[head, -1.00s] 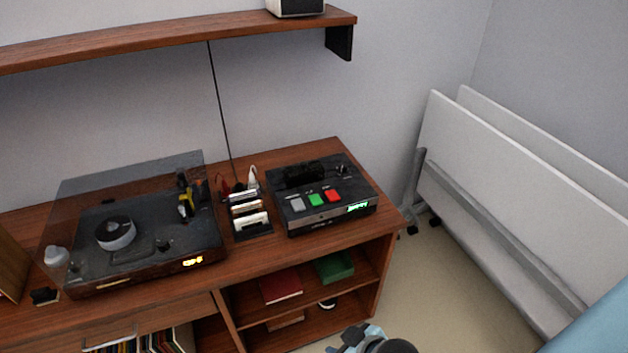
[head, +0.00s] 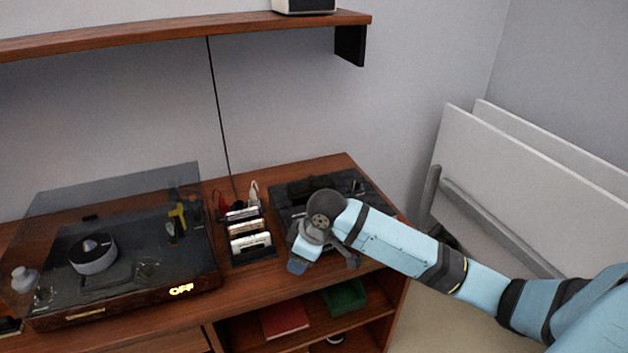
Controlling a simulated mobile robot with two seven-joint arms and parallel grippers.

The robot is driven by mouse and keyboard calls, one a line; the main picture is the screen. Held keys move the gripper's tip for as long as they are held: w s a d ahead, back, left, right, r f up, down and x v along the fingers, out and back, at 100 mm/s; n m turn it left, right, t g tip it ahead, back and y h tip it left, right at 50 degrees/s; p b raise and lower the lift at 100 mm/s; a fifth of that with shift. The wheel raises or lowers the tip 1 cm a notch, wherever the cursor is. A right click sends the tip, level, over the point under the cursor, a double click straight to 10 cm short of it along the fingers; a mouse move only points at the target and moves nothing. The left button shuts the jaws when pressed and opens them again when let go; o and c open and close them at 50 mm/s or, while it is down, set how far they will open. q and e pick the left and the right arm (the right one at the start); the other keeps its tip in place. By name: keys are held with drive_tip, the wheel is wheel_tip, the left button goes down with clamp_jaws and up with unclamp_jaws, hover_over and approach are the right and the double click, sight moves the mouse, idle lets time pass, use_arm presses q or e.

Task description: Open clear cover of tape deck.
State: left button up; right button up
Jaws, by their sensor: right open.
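The tape deck (head: 347,184) is a black box on the wooden cabinet's top, right of centre. Its back part and right side show; its front and its coloured buttons are hidden behind my right arm. I cannot make out the clear cover's edge on its dark top, nor whether it is up or down. My right gripper (head: 322,258) is open and empty over the deck's front left part, jaws pointing down and towards the front. I cannot tell whether it touches the deck. My left gripper is not in view.
A rack of cassettes (head: 249,243) stands close left of the deck. Farther left is a turntable (head: 130,262) with a clear lid and a lit "OFF" display. A shelf (head: 180,33) hangs above. White panels (head: 530,170) lean at the right.

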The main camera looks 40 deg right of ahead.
drive_tip(key=w+d+r, duration=0.9)
drive_tip(key=d+r, duration=0.1)
drive_tip(key=r, duration=0.1)
drive_tip(key=m, duration=0.2)
approach(312, 177)
drive_tip(key=shift+t, duration=0.3)
drive_tip(key=x, duration=0.4)
drive_tip(key=b+x, duration=0.1)
drive_tip(key=x, duration=0.3)
drive_tip(key=shift+s+f, duration=0.1)
drive_tip(key=shift+f, duration=0.35)
drive_tip(key=shift+c, duration=0.4)
drive_tip(key=shift+r, duration=0.1)
clamp_jaws()
